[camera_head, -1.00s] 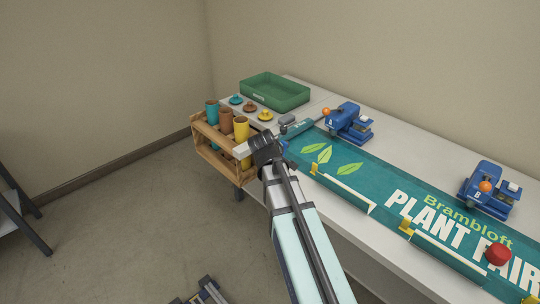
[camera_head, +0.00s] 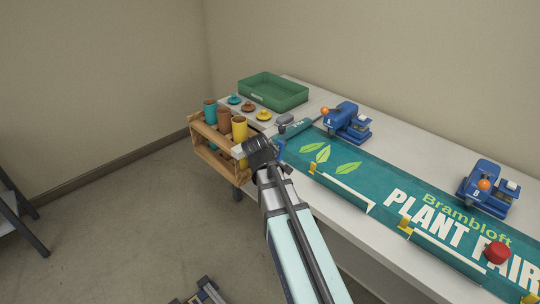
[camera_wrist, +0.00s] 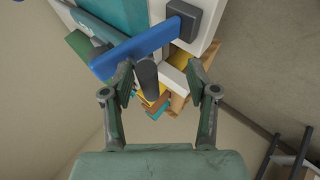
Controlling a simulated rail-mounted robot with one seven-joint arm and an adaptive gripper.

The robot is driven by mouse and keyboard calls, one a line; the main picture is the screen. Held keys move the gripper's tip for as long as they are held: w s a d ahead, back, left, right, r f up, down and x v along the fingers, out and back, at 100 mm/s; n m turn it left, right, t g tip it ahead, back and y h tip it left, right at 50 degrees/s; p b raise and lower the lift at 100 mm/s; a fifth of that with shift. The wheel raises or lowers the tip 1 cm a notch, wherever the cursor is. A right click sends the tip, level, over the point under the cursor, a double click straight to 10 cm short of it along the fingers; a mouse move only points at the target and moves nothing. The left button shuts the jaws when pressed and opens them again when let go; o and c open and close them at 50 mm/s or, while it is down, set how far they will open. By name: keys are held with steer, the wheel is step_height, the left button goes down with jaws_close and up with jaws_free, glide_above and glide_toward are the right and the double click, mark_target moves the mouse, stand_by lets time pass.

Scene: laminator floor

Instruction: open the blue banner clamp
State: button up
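The blue banner clamp (camera_wrist: 140,46) shows in the wrist view as a blue bar with a dark grey block at its upper right end. A dark rounded grip (camera_wrist: 147,78) sticks out below the bar. My gripper (camera_wrist: 160,83) is open, with one finger on each side of this grip; the left finger is close to it, and contact cannot be told. In the head view the clamp is a small blue piece (camera_head: 280,146) at the table's near left edge, mostly hidden by my gripper (camera_head: 268,146).
A teal banner (camera_head: 345,166) lies along the white table. Two blue presses with orange knobs (camera_head: 347,122) (camera_head: 487,187) stand at its far edge. A green tray (camera_head: 273,92) sits behind.

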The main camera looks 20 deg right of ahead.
stand_by(0.5)
steer(key=v, duration=1.2)
stand_by(0.4)
